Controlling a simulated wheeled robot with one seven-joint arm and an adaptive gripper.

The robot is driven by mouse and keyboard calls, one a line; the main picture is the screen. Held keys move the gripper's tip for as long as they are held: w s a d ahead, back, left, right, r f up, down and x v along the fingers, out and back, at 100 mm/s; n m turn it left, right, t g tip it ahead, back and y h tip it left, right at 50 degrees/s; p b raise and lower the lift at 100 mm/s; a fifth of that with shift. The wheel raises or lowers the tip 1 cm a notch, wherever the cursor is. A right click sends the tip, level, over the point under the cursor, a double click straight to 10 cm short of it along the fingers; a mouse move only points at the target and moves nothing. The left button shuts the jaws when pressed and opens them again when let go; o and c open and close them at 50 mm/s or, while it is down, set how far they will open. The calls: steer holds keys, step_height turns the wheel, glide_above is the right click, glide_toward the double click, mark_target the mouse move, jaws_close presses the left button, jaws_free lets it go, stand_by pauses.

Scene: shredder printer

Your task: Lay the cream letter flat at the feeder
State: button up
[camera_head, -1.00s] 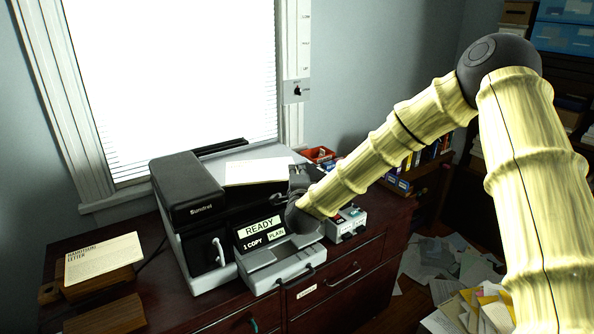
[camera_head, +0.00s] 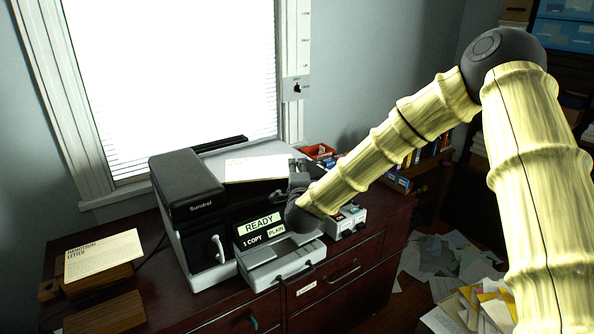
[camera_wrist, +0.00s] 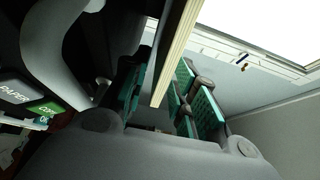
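A cream letter (camera_head: 258,169) lies at the top rear of the copier (camera_head: 195,232), on the feeder side, face up with faint print lines. My gripper (camera_head: 299,178) is at its right end, low over the machine. In the wrist view, the letter's edge (camera_wrist: 174,55) runs between the green-padded fingers (camera_wrist: 160,95). Gaps show between the pads and the edge, so my gripper looks open around it. Whether the letter rests fully flat is hard to tell; the feeder beneath it is mostly hidden.
A cream card marked LETTER (camera_head: 103,256) rests on a wooden block at the desk's left, near another wooden block (camera_head: 106,313). The copier display (camera_head: 259,226) reads READY. A red tray (camera_head: 319,152) and a small box (camera_head: 347,221) stand right. Papers litter the floor.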

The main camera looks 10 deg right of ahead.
steer(key=s+a+b, duration=0.2)
steer(key=s+b, duration=0.1)
steer(key=s, duration=0.8)
steer(key=s+a+f+n+g+y, duration=0.1)
steer(key=s+f+n+g, duration=0.4)
steer(key=f, duration=0.6)
steer(key=s+a+f+n+g+y, duration=0.1)
steer(key=s+f+n+y, duration=0.15)
steer(key=s+f, duration=0.7)
steer(key=s+a+f+n+g+y, duration=0.1)
steer(key=s+f+n+g, duration=0.2)
steer(key=f, duration=1.1)
steer(key=s+d+f+n+g, duration=0.2)
steer(key=s+f+n+g, duration=0.1)
steer(key=s, duration=0.7)
steer(key=s+d+f+n+g, duration=0.2)
steer(key=s+f, duration=0.4)
steer(key=s, duration=0.3)
steer(key=s+d+f+n+g+h, duration=0.1)
steer(key=s+d+f+n+g, duration=0.1)
steer(key=s, duration=0.8)
step_height(320, 180, down, 3)
steer(key=shift+s+d+f+n+g, duration=0.2)
steer(key=shift+s+d+n+g, duration=0.1)
steer(key=shift+n+g, duration=0.7)
steer(key=shift+w+a, duration=0.1)
